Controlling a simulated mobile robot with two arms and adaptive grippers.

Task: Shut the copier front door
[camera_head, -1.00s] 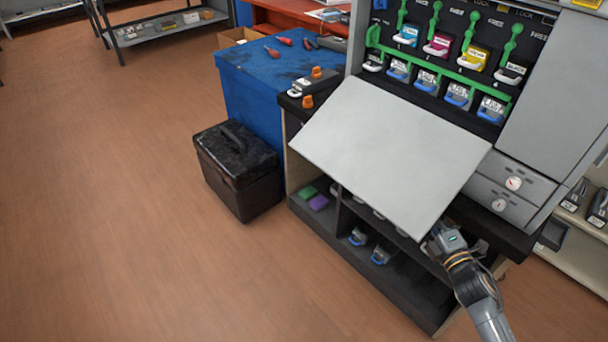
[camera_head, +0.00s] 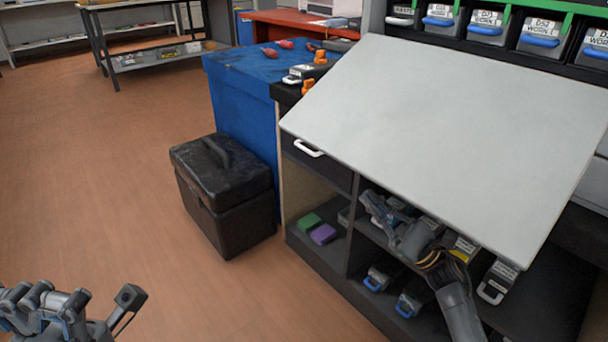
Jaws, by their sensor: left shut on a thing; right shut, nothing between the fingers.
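The copier front door (camera_head: 455,140) is a large pale grey panel. It stands open, sloping out from the copier (camera_head: 470,38) below a row of cartridges with blue handles. My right gripper (camera_head: 378,208) is shut and empty, beneath the door's near edge and in front of the shelves. I cannot tell whether it touches the door's underside. My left gripper (camera_head: 75,308) is at the bottom left, over the floor and well away from the door. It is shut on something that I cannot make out.
Open shelves (camera_head: 352,243) below the door hold several cartridges and a green and a purple block. A black case (camera_head: 225,200) stands on the floor beside the blue-covered table (camera_head: 240,100). A white drawer handle (camera_head: 308,148) sits left of the door. The floor at left is clear.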

